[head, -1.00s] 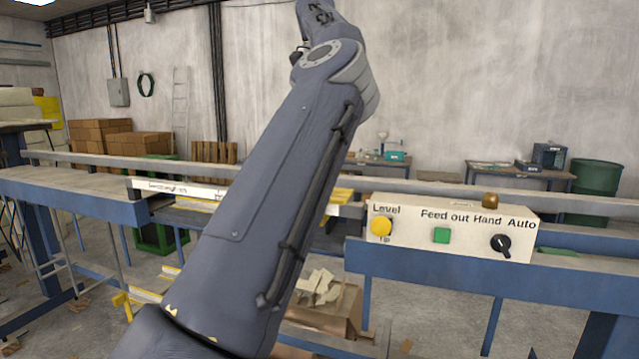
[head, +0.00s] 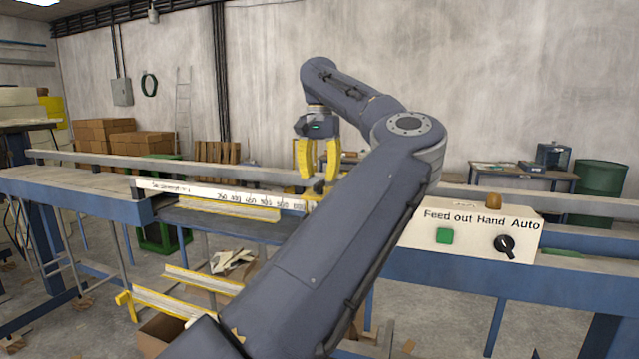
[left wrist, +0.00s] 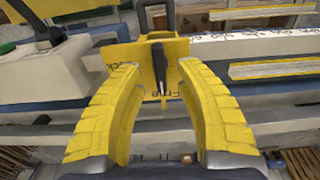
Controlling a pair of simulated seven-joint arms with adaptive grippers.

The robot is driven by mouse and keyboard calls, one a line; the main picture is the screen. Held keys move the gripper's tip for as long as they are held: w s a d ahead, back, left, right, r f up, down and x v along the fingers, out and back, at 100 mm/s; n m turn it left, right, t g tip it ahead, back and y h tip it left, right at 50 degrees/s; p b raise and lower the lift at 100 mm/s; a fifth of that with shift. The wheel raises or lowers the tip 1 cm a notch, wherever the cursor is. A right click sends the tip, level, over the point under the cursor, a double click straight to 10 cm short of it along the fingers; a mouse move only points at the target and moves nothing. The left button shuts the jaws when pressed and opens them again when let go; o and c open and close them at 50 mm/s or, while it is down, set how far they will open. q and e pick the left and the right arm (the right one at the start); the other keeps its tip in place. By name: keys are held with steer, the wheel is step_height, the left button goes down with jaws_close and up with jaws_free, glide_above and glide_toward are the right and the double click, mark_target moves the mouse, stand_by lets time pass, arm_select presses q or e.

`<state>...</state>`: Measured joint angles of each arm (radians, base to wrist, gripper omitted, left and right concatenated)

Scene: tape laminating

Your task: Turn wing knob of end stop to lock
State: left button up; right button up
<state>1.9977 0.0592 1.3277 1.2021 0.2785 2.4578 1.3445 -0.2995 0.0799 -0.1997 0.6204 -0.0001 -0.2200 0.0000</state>
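The end stop (head: 317,193) is a small yellow fitting at the right end of the numbered ruler in the head view, partly hidden by my arm. The left wrist view shows its yellow plate (left wrist: 135,72) with a dark upright wing knob (left wrist: 159,62). My left gripper (head: 319,177) points down just above the end stop, its two yellow fingers apart. In the left wrist view the open fingers (left wrist: 156,72) lie on either side of the knob, with no clear contact visible. My right gripper is not in view.
A white ruler rail (head: 205,193) runs along the bench to the end stop. A pale control box (head: 470,232) with a green button and a black switch stands to the right. A yellow-edged strip (head: 228,208) lies below the ruler. My left forearm hides the middle.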

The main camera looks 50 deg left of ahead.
arm_select(q)
steer(key=shift+f, duration=1.1)
steer(key=shift+o, duration=0.4)
jaws_close()
